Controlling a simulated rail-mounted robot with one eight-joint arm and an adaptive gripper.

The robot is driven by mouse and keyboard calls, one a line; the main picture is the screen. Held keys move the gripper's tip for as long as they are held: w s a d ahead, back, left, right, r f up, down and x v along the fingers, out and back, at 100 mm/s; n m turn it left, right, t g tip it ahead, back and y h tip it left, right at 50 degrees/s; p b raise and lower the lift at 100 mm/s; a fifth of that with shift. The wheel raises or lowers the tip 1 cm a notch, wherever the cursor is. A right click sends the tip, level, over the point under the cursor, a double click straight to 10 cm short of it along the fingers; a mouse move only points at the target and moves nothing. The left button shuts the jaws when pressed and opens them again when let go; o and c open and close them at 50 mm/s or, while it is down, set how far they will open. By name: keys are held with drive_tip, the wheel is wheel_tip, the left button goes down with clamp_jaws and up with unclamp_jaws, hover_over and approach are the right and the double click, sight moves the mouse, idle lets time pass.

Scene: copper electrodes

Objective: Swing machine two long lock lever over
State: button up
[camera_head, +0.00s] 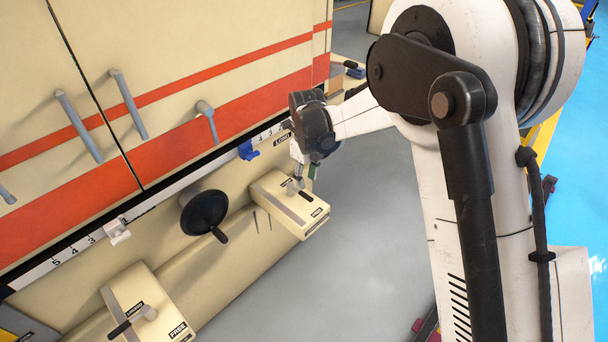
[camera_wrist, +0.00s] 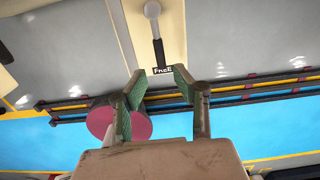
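The lock lever (camera_head: 300,190) sits on a cream box (camera_head: 285,211) below the "LONG" label on the machine's side. Its black handle lies toward the end marked "FREE". In the wrist view the lever (camera_wrist: 158,45) has a pale round pivot and a black handle pointing down toward "FREE". My gripper (camera_wrist: 160,82) is open and empty, its green-padded fingers apart, with the "FREE" label showing between and just beyond the tips. In the head view my gripper (camera_head: 305,170) is just above the box, partly hidden by my wrist. No contact with the lever is visible.
A second lever box (camera_head: 150,308), also marked "FREE", stands at lower left. A black handwheel (camera_head: 204,212) is between the boxes. A numbered scale (camera_head: 150,203) carries a white slider (camera_head: 117,231) and a blue slider (camera_head: 248,150). Grey floor (camera_head: 350,260) on the right is clear.

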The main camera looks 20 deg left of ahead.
sight(307, 195)
drive_tip(key=shift+f+b, duration=1.5)
drive_tip(key=shift+f, duration=1.95)
drive_tip(key=shift+f, duration=0.1)
drive_tip(key=shift+f+b, duration=0.25)
drive_tip(key=shift+b, duration=0.05)
clamp_jaws()
